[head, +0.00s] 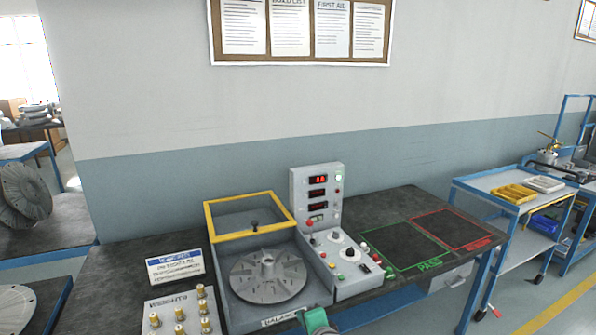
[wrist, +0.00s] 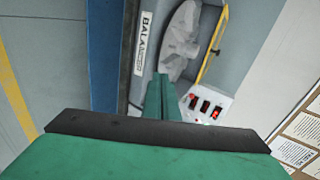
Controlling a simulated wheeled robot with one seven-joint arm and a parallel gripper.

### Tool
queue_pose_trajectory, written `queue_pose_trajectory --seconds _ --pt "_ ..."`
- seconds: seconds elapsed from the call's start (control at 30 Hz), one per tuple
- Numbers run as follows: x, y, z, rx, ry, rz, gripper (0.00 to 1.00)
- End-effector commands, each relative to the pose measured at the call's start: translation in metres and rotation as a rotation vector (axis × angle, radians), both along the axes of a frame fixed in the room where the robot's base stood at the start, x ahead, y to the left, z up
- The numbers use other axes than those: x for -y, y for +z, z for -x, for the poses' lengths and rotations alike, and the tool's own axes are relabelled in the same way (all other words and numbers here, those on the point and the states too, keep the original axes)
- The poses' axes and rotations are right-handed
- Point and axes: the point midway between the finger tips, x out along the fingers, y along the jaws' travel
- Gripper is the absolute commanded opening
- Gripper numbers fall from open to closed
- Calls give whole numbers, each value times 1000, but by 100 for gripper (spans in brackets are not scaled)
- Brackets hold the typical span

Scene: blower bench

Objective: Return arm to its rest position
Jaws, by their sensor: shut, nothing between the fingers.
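My gripper (wrist: 162,84) shows in the wrist view as green fingers closed together, with nothing between them. In the head view a green part of my gripper (head: 316,320) shows at the bottom edge, in front of the balancing machine (head: 318,264). The machine holds a grey finned disc (head: 268,274) in its well, under a raised yellow-framed cover (head: 250,215). In the wrist view the disc (wrist: 180,42) and the machine's red displays (wrist: 204,106) lie beyond the fingertips. Most of my arm is out of view.
The dark bench (head: 385,215) carries a tray of brass weights (head: 183,312), a small sign (head: 175,266), a green PASS square (head: 405,246) and a red-outlined square (head: 453,228), both empty. A blue cart (head: 490,185) with a yellow tray stands right. A wall rises behind.

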Motion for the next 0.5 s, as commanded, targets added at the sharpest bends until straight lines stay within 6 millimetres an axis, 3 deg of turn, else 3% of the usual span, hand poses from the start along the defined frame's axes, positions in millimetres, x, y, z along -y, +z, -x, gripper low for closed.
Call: queue_pose_trajectory --seconds 0.27,0.5 --pt "-6 -66 45 50 -10 98 0" --pt "-10 -121 105 109 -13 239 0"
